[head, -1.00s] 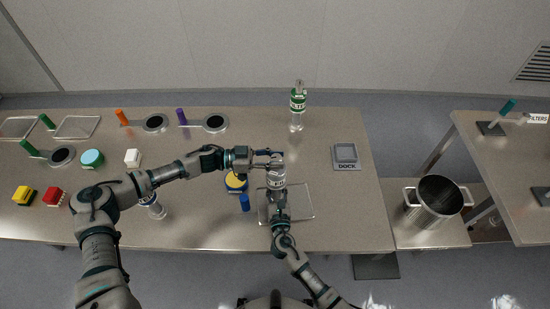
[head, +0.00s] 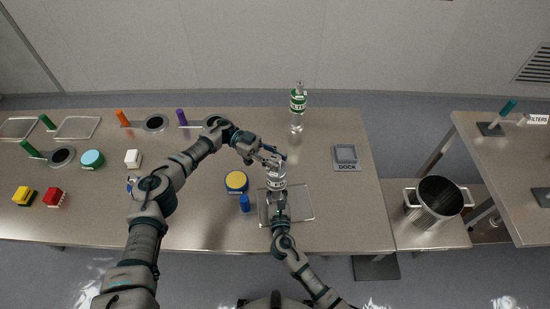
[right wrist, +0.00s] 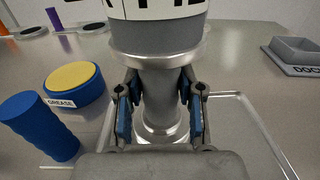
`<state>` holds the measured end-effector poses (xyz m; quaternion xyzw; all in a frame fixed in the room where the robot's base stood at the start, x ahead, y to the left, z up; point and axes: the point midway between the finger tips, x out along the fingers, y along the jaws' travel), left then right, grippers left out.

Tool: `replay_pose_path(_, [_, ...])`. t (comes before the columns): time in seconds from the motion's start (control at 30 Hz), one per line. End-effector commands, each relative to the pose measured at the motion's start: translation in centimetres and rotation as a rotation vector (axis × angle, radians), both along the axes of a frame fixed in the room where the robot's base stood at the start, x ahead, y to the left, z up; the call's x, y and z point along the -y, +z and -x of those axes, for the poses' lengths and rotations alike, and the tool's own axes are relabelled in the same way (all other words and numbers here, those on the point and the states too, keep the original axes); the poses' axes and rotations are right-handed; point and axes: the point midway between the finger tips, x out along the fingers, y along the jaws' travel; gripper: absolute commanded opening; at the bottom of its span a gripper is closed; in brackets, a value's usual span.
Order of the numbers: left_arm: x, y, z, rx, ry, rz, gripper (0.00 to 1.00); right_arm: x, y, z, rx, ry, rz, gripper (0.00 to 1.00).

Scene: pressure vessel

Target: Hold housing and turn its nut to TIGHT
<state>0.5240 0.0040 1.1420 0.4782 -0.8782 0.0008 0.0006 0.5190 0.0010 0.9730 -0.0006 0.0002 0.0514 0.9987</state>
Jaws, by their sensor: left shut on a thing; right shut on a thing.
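The housing (head: 277,182) is a metal cylinder with a white lettered label, standing upright above a clear tray. In the right wrist view its grey body (right wrist: 160,87) shows below a wider rim, with part of the label at the top. My right gripper (head: 278,202) is shut on the housing; its blue finger pads (right wrist: 160,115) press the narrow body from both sides. My left gripper (head: 272,157) comes in from the upper left and is shut at the housing's top, on the nut. The nut is mostly hidden by the fingers, and I cannot read its mark.
A clear tray (head: 304,207) lies under the housing. A blue-and-yellow grease tin (head: 236,182) and a blue cylinder (head: 245,203) stand to the left. A green-labelled bottle (head: 298,106) stands behind, and a grey dock (head: 346,157) sits right. The table right of the tray is clear.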

Motion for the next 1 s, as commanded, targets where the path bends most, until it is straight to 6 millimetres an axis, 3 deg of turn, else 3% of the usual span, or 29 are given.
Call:
replay_pose_path(0.4, [0.0,-0.2,0.1,-0.002,-0.007,-0.004,0.00,0.0,-0.1,0.0,-0.002,-0.001,0.000,0.00])
replay_pose_path(0.43, [0.0,-0.2,0.1,-0.002,-0.007,-0.004,0.40,0.0,-0.1,0.0,-0.002,-0.001,0.000,0.00])
replay_pose_path(0.5, [0.0,-0.2,0.1,-0.001,-0.007,-0.003,0.58,0.0,-0.1,0.0,-0.003,-0.001,0.000,0.00])
replay_pose_path(0.83, [0.0,0.1,0.0,-0.001,-0.006,-0.001,0.60,0.1,-0.1,0.0,-0.003,-0.002,0.000,0.00])
replay_pose_path(1.0, [-0.1,2.3,0.0,0.003,-0.006,0.001,0.60,0.1,-0.1,0.0,-0.003,-0.002,0.000,0.00])
